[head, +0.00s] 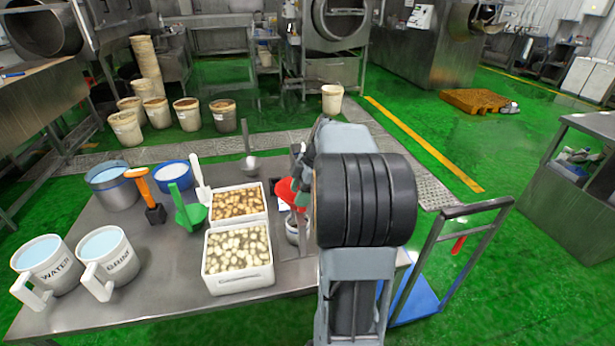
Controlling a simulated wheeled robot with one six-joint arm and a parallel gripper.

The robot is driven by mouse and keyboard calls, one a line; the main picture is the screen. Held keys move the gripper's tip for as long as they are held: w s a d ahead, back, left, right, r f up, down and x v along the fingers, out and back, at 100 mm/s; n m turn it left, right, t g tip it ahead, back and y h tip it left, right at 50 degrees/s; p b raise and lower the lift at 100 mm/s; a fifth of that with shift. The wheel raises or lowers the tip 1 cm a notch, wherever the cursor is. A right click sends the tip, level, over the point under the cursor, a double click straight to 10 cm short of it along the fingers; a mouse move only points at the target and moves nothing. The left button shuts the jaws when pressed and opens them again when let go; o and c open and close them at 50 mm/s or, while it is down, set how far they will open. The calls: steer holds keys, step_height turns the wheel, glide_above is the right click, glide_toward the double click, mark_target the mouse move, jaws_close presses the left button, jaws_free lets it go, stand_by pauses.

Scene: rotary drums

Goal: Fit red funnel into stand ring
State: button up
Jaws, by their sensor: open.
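The red funnel (285,191) is on the right part of the steel table, just left of my arm. Only its left part shows; my arm covers the rest. A small white-grey vessel (293,232) stands just below it in the picture. I cannot clearly make out the stand ring; a thin dark upright (295,155) shows behind the funnel. My gripper (303,190) shows only as a dark and grey edge beside the funnel, and its fingertips are mostly hidden by my arm. It is open, close to the funnel; I cannot tell whether they touch.
Two white tubs of pale and brown pieces (272,277) stand left of the funnel. Scoops (190,213), a ladle (250,164), a bucket (112,193) and labelled jugs (110,278) share the table. A blue trolley (418,300) stands to the right.

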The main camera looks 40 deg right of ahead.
steer(key=v, duration=1.3)
steer(key=shift+r, duration=0.1)
steer(key=a+f+m+h, duration=0.1)
steer(key=a+f+m, duration=0.15)
steer(key=a, duration=0.45)
steer(key=a+f+m+h, duration=0.1)
steer(key=a+f+m, duration=0.15)
steer(key=a, duration=0.35)
steer(key=s+a+f+m+t+h, duration=0.2)
steer(key=s+a+f+m, duration=0.5)
steer(key=a, duration=0.4)
steer(key=shift+s+f+m, duration=0.3)
steer(key=shift+s+f, duration=0.3)
steer(key=shift+s, duration=0.2)
steer(key=shift+a, duration=0.1)
steer(key=shift+c, duration=0.5)
